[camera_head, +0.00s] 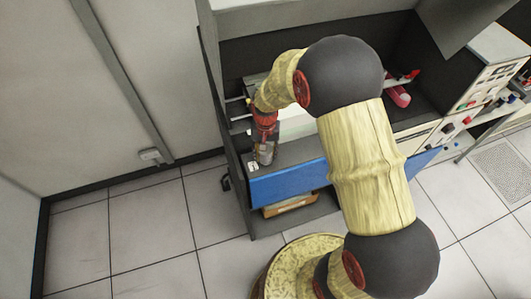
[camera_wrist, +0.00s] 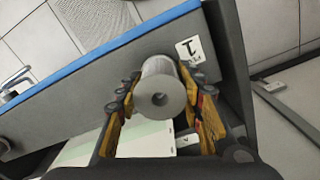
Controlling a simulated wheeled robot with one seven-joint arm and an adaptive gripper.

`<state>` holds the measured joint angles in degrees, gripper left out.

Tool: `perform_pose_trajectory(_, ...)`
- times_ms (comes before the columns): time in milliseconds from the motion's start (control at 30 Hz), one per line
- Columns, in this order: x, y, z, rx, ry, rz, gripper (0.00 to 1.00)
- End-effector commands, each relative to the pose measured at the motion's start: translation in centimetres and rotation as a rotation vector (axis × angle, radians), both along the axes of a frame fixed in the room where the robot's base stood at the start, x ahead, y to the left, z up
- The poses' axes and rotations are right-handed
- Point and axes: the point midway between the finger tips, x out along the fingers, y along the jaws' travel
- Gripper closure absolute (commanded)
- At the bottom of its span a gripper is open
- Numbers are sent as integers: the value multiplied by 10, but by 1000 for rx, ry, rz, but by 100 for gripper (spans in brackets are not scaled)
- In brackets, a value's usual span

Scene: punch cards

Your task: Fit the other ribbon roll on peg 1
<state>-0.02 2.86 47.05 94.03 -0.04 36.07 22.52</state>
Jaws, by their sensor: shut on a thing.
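My gripper (camera_head: 264,152) points down over the left end of the dark machine shelf. In the wrist view, my gripper (camera_wrist: 163,100) has its fingers on both sides of a grey roll (camera_wrist: 150,98) and is shut on it. A white label with the number 1 (camera_wrist: 190,47) lies on the grey surface beside the roll's far end. No peg shows clearly; the roll may hide it. I cannot tell whether the roll is around a peg or only above the surface.
A blue strip (camera_head: 290,184) edges the front of the shelf. A pink-red object (camera_head: 399,96) lies farther right on the machine, partly behind my arm. A pale sheet or panel (camera_wrist: 145,142) lies beneath my gripper. A brown box (camera_head: 290,206) sits below.

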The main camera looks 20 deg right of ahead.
Motion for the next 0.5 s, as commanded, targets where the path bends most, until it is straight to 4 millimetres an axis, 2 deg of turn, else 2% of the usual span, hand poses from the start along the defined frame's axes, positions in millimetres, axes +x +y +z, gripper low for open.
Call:
perform_pose_trajectory(333,0,0,-7,0,0,0,91)
perform_pose_trajectory(367,0,0,-7,0,0,0,62)
perform_pose_trajectory(500,0,0,-6,0,0,0,54)
